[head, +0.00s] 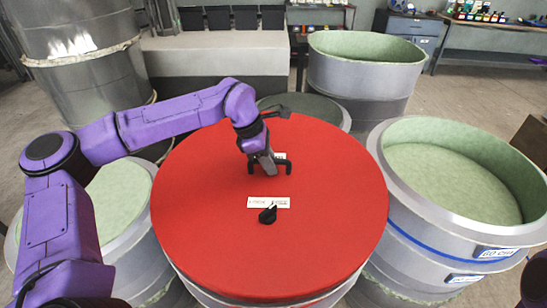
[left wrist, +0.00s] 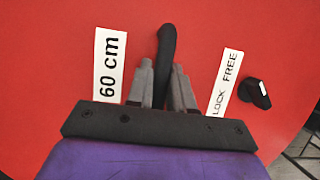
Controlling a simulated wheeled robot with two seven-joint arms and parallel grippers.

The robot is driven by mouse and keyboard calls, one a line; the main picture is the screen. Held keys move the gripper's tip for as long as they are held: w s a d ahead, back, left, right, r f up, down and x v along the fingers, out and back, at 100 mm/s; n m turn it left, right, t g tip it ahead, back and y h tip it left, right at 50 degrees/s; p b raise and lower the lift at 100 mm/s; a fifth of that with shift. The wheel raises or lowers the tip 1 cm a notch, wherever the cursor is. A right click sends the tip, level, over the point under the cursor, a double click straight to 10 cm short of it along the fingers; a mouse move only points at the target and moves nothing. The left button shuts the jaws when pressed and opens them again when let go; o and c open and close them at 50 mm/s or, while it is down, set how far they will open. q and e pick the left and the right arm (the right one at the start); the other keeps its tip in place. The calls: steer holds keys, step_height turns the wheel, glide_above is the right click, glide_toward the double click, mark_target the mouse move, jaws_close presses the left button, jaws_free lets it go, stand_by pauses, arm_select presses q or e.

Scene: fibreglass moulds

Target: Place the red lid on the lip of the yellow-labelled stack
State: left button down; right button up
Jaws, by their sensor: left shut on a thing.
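The red lid (head: 215,215) is a large flat disc in the middle of the head view, and it fills most of the left wrist view (left wrist: 50,50). It has a black handle (left wrist: 167,38), a white "60 cm" label (left wrist: 109,65), a "LOCK FREE" label and a black knob (head: 267,214). My left gripper (head: 268,165) is shut on the handle, which shows between its fingers in the left wrist view (left wrist: 161,85). A grey mould wall shows under the lid's front edge; I cannot tell whether the lid touches it. No yellow label is visible. My right gripper is out of view.
A grey mould with green inside and blue labels (head: 497,253) stands close at right. Another open mould (head: 365,75) stands behind. A lower green-topped mould (head: 118,200) is at left, partly behind my arm. Tall grey cylinders (head: 85,80) stand back left.

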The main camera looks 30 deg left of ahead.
arm_select(q)
steer(key=shift+w+a+f+p, duration=0.15)
steer(key=shift+w+a+f, duration=0.15)
steer(key=shift+w+f, duration=0.25)
steer(key=shift+w+a+f+p, duration=0.15)
steer(key=shift+w+a+f, duration=0.2)
steer(key=shift+f, duration=0.25)
steer(key=f, duration=0.2)
steer(key=f+p, duration=0.1)
steer(key=shift+w+a+f, duration=0.15)
steer(key=shift+w+f, duration=0.05)
steer(key=shift+w, duration=0.1)
steer(key=c, duration=1.3)
jaws_free()
steer(key=shift+s+f, duration=0.1)
steer(key=o, duration=0.3)
